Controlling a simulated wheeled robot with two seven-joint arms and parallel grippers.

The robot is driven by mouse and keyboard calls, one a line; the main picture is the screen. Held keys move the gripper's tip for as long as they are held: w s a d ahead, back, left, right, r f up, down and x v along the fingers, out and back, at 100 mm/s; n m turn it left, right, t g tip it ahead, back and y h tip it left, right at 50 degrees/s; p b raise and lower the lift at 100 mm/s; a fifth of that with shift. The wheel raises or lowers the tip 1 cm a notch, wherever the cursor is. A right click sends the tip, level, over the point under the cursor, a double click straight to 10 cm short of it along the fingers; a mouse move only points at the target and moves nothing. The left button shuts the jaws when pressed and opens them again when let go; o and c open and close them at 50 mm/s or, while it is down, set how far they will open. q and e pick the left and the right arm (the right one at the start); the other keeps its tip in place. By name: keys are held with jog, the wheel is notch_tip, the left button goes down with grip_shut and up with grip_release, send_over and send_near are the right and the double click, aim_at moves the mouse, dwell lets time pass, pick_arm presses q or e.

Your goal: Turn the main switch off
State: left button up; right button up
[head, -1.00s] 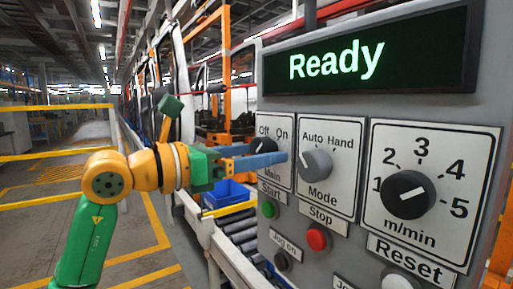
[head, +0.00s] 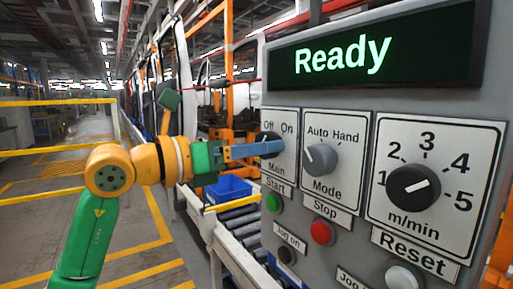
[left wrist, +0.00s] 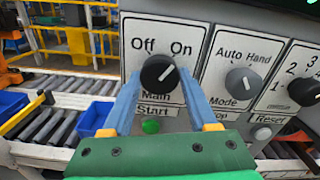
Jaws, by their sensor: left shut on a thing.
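The main switch is a round black knob (left wrist: 158,72) on a white plate marked Off and On, with Main below it. Its white pointer line leans up and right, toward On. My left gripper (left wrist: 160,80) has one blue finger on each side of the knob and is shut on it. In the head view the left gripper (head: 278,147) reaches the plate from the left, and its fingers hide much of the knob (head: 267,137). My right gripper is in neither view.
Right of the main switch are the grey Mode knob (head: 320,158) and the black speed dial (head: 413,187). Below are the green Start button (head: 273,203) and red Stop button (head: 322,232). The display (head: 375,50) reads Ready. A roller conveyor with a blue bin (head: 229,188) stands behind.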

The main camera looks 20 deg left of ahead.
pick_arm(q)
jog(key=shift+s+r+n+b, duration=0.1)
jog(key=shift+n+b, duration=0.2)
jog(key=shift+n, duration=3.55)
jog(key=shift+r+n+b, duration=0.1)
jog(key=shift+n+b, duration=0.15)
jog(key=shift+n, duration=3.6)
jog(key=o, duration=1.2)
jog(key=shift+c, duration=0.2)
jog(key=shift+o, duration=1.1)
jog(key=shift+d+f, duration=0.1)
jog(key=shift+d, duration=0.05)
jog(key=b+v, duration=0.2)
jog(key=v, duration=0.4)
jog(key=shift+s+a, duration=0.3)
